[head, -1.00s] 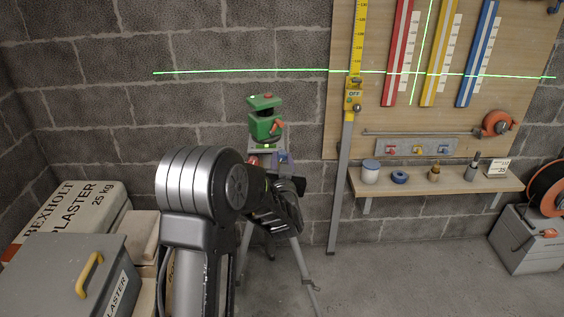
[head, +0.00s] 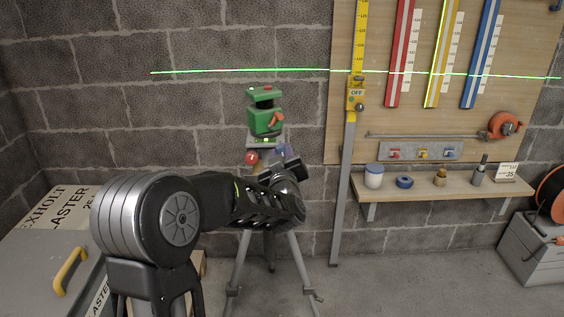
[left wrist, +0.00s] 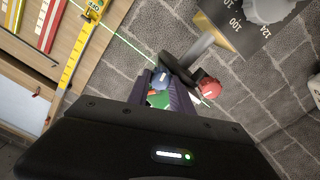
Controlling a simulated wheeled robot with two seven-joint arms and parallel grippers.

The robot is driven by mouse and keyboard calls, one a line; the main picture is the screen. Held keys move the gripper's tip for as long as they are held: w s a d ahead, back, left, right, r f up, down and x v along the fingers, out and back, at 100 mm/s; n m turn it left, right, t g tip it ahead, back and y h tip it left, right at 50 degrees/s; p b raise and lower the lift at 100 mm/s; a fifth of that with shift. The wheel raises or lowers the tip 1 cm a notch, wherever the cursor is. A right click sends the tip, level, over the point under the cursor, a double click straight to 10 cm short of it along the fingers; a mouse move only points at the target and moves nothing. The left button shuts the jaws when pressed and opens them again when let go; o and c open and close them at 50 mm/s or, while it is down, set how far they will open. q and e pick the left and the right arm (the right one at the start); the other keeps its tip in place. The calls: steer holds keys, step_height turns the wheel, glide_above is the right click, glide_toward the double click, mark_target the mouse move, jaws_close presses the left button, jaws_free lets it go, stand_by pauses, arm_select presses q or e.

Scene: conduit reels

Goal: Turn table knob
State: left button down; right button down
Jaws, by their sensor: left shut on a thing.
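The green laser level (head: 265,118) stands on a small table (head: 263,143) on a grey tripod (head: 241,262). A red knob (head: 251,157) sticks out at the table's left; the left wrist view shows it too (left wrist: 209,88). A blue knob (left wrist: 160,82) shows between my left fingers in the left wrist view. My left gripper (head: 284,153) reaches in from the left, just below the table's right side. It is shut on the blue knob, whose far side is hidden. The vertical green laser line (head: 436,65) falls on the yellow strip (head: 442,60). My right gripper is out of view.
A wooden board (head: 345,135) with red and blue strips hangs on the block wall. A shelf (head: 410,188) holds small jars. A grey box (head: 40,255) stands left, an orange reel (head: 553,195) right. Floor right of the tripod is clear.

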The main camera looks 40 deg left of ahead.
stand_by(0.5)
arm_select(q)
steer(key=c, duration=1.1)
jaws_free()
steer(key=shift+c, duration=0.2)
steer(key=v, duration=0.7)
steer(key=shift+s+d, duration=0.3)
